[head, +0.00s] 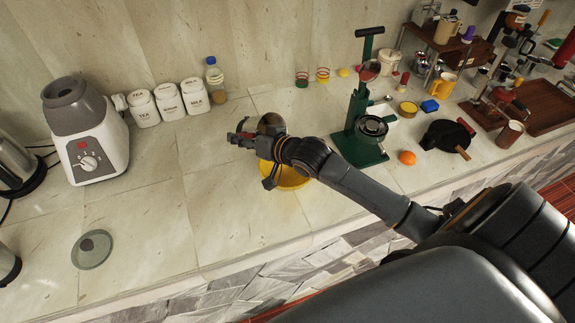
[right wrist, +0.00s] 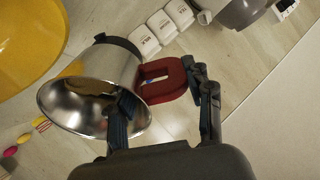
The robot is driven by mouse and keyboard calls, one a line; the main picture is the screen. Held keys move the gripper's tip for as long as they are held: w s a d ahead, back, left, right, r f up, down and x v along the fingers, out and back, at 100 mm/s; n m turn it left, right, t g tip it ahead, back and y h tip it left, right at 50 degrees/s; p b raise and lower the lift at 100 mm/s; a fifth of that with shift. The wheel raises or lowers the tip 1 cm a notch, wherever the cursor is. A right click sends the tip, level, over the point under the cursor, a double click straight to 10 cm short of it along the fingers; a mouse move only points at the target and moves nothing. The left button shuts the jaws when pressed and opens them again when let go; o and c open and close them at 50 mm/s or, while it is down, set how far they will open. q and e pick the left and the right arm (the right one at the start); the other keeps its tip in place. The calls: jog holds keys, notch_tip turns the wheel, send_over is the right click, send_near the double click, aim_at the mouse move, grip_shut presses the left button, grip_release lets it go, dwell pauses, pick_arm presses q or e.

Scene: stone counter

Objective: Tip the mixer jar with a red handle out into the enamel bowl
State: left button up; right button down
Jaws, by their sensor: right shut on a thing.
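The mixer jar (right wrist: 108,68) is shiny metal with a dark rim at its base and a red handle (right wrist: 168,82). My right gripper (right wrist: 165,98) is shut on the red handle. In the right wrist view the jar lies tilted with its wide mouth toward the lower left; whether anything is inside is unclear. In the head view the jar (head: 271,123) is held above the counter, partly behind my right gripper (head: 246,136). The yellow enamel bowl (head: 290,182) stands below the gripper, partly hidden by my arm; it also shows in the right wrist view (right wrist: 25,40). My left gripper is not in view.
A white mixer base (head: 92,150) and several white canisters (head: 168,101) stand left. A round grey lid (head: 92,249) lies at the front left. A green press (head: 358,135) and an orange (head: 407,158) are right of the bowl. The counter left of the bowl is clear.

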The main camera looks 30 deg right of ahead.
jog(key=shift+s+d+b, duration=0.1)
jog(key=shift+s+b, duration=0.1)
jog(key=shift+b, duration=0.25)
jog(key=shift+f+t+b, duration=0.15)
jog(key=shift+t+b, duration=0.15)
jog(key=shift+b, duration=0.15)
jog(key=shift+s+d+y+b, duration=0.1)
jog(key=shift+s+y+b, duration=0.2)
jog(key=shift+b, duration=0.15)
jog(key=shift+w+f+t+b, duration=0.15)
jog(key=shift+t+b, duration=0.15)
jog(key=shift+t, duration=0.1)
jog(key=shift+s+b, duration=0.3)
jog(key=shift+b, duration=0.1)
jog(key=shift+d+t, duration=0.15)
jog(key=shift+t, duration=0.25)
jog(key=shift+s+b, duration=0.1)
jog(key=shift+b, duration=0.2)
